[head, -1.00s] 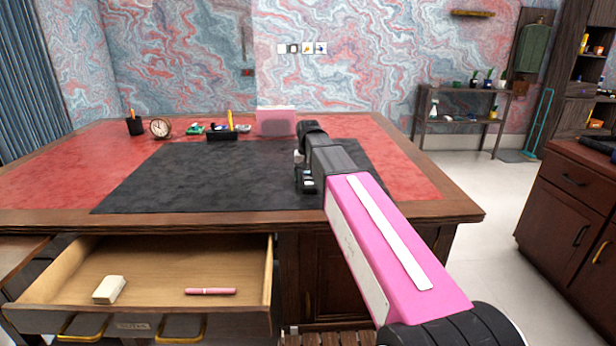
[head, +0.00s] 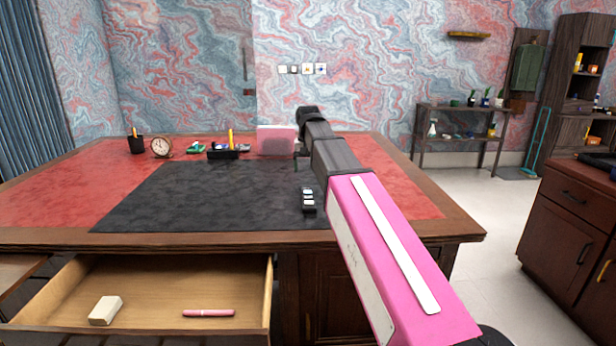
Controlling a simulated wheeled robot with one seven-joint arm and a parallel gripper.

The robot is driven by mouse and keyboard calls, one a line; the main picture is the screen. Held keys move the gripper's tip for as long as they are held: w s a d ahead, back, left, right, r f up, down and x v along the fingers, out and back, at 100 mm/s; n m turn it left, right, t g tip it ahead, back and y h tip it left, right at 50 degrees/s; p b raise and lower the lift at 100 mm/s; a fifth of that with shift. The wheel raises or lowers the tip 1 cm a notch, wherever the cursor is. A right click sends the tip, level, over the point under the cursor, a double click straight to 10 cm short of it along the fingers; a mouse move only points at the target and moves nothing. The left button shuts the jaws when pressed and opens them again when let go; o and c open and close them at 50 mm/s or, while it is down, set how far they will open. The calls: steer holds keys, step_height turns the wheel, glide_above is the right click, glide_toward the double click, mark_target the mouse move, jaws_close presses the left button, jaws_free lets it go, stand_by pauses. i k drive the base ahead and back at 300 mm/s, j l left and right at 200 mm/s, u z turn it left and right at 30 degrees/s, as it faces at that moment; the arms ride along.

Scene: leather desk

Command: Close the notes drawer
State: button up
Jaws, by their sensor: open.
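A wooden desk drawer (head: 160,279) stands pulled out at the lower left in the head view. Its front panel is mostly cut off by the bottom edge of the picture. A white block-like eraser (head: 105,310) and a pink pen (head: 209,313) lie inside, apart from each other. My arm reaches forward over the desk, right of the drawer. My gripper (head: 298,148) is at its far end, above the rear part of the desk and well away from the drawer. It is open, with its fingers mostly hidden behind the wrist.
A small dark item with white parts (head: 308,199) is on the black desk mat (head: 190,200) beside my arm. A pen cup (head: 136,144), clock (head: 161,147), organizer (head: 223,151) and pinkish box (head: 276,140) line the desk's back. A dark cabinet (head: 566,220) stands at right.

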mark_target(155, 291)
steer(key=k, duration=1)
